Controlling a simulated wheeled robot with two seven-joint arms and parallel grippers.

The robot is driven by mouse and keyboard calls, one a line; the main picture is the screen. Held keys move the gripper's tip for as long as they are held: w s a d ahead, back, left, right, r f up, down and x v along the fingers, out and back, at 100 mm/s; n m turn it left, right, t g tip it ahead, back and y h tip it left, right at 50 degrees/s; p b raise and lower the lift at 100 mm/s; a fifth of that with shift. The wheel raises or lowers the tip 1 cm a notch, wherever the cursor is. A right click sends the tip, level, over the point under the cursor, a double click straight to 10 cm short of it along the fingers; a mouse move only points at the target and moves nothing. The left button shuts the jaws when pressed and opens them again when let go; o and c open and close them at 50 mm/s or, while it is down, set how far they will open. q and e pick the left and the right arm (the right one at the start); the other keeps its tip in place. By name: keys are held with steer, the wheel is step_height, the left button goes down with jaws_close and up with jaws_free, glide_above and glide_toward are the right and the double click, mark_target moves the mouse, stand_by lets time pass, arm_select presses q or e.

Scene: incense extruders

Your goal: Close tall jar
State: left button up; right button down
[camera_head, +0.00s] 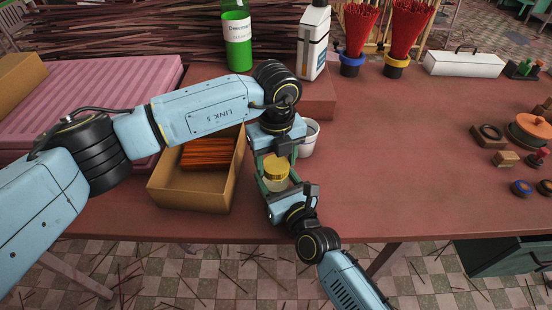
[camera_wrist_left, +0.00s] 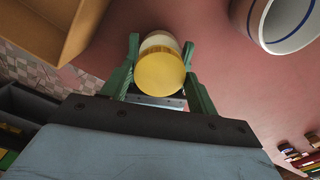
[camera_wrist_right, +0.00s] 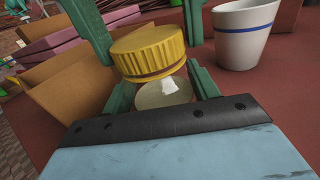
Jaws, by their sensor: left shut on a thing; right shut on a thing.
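The yellow ribbed lid (camera_head: 276,164) is between the fingers of my left gripper (camera_head: 273,160), which is shut on it. It also shows in the left wrist view (camera_wrist_left: 160,74) and the right wrist view (camera_wrist_right: 148,50). The pale, translucent jar (camera_head: 276,183) is between the fingers of my right gripper (camera_head: 281,187), which is shut on it. In the right wrist view the jar (camera_wrist_right: 163,93) sits just below the lid, and the lid looks tilted against it. Whether lid and jar touch I cannot tell. Both are near the table's front edge.
An open cardboard box (camera_head: 192,194) with orange sticks stands left of the grippers. A white cup with a blue band (camera_wrist_right: 243,35) stands close by on the right. A green bottle (camera_head: 237,40) and a white bottle (camera_head: 313,42) stand behind. The table's right middle (camera_head: 400,150) is clear.

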arm_select(q)
steer(key=m, duration=1.1)
steer(key=shift+m, duration=0.4)
steer(key=m, duration=0.3)
steer(key=shift+m, duration=0.3)
steer(key=m, duration=0.9)
steer(key=o, duration=1.1)
steer(key=shift+o, duration=0.2)
